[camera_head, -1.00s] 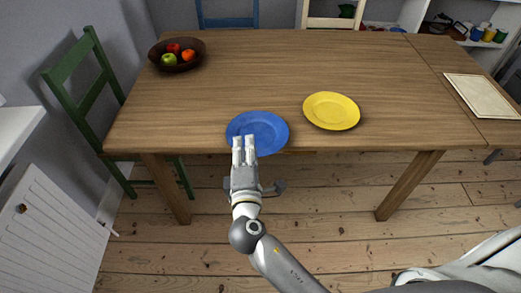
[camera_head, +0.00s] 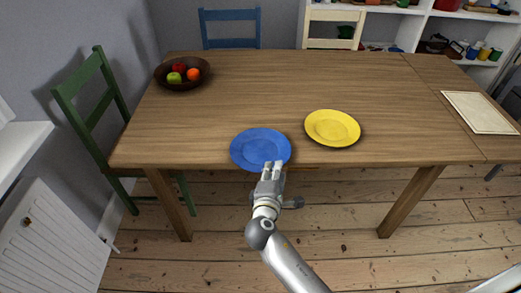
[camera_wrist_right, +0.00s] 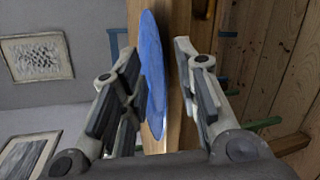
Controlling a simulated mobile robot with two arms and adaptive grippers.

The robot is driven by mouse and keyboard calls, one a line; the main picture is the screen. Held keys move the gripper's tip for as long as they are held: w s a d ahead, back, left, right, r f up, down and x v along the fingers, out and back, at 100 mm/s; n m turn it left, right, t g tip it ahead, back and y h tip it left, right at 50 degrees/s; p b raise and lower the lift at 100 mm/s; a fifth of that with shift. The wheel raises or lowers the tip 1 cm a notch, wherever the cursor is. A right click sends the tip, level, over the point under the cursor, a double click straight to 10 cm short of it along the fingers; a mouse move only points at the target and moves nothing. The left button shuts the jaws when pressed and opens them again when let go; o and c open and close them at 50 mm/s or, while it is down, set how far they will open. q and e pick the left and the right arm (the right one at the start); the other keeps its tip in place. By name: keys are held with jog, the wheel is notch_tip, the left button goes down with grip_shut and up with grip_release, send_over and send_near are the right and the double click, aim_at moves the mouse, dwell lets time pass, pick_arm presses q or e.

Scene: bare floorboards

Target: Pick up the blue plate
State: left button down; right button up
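The blue plate (camera_head: 260,147) lies flat at the front edge of the wooden table (camera_head: 300,85), left of the yellow plate (camera_head: 332,127). My right gripper (camera_head: 272,166) is at the plate's near rim, its fingertips overlapping that rim in the head view. In the right wrist view the blue plate (camera_wrist_right: 152,70) shows edge-on between the two fingers of the gripper (camera_wrist_right: 157,52). The fingers are apart, with a visible gap on the right side of the plate. The plate looks close to the left finger; I cannot tell whether they touch. My left gripper is out of view.
A dark bowl of fruit (camera_head: 181,84) stands at the table's back left corner. A pale board (camera_head: 480,112) lies at the right. A green chair (camera_head: 88,110) is at the left; blue (camera_head: 229,30) and cream (camera_head: 333,28) chairs are behind. The table's middle is clear.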

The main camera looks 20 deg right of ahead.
jog(key=shift+w+d+f, duration=0.15)
jog(key=shift+w+d, duration=0.15)
jog(key=shift+w, duration=0.35)
jog(key=shift+c, duration=0.4)
grip_shut()
jog(key=shift+r, duration=0.2)
